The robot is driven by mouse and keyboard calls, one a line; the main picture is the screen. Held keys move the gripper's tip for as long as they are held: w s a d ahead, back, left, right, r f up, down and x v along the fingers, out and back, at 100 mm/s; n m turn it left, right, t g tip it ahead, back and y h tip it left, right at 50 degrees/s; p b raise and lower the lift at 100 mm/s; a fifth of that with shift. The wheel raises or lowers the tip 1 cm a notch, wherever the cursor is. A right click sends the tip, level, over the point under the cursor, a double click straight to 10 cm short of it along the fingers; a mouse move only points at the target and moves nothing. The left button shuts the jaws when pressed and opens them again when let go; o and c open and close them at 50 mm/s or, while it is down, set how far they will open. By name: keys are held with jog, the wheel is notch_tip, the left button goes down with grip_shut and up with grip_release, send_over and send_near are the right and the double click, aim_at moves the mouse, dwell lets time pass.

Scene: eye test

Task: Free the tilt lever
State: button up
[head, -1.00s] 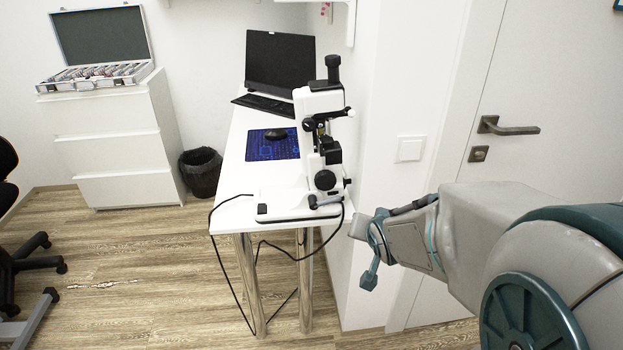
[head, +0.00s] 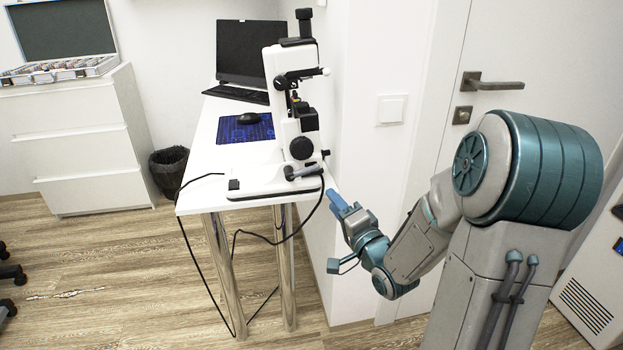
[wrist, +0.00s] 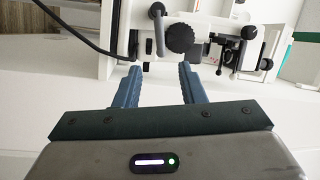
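A white and black eye-examination instrument (head: 297,120) stands upright on the front end of the white table (head: 197,205). A grey lever (head: 303,172) sticks out low on its front, under a round black knob (head: 302,148). The lever also shows in the wrist view (wrist: 159,32), beside the black knob (wrist: 183,38). I cannot tell for sure that this is the tilt lever, or what holds it. My gripper (head: 338,203) is just off the table's right front corner, below the lever and apart from it. In the wrist view its two blue fingers (wrist: 157,70) are spread with nothing between them.
A black cable (head: 183,225) hangs from the instrument over the table edge. A wall and door (head: 450,150) stand close on the right. A monitor (head: 252,52), mouse (head: 249,118) and blue mat (head: 235,131) are farther back.

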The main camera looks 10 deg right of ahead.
aim_at(310, 172)
jog(key=b+x, duration=0.1)
jog(key=x, duration=1.1)
jog(key=shift+w, duration=0.25)
grip_shut()
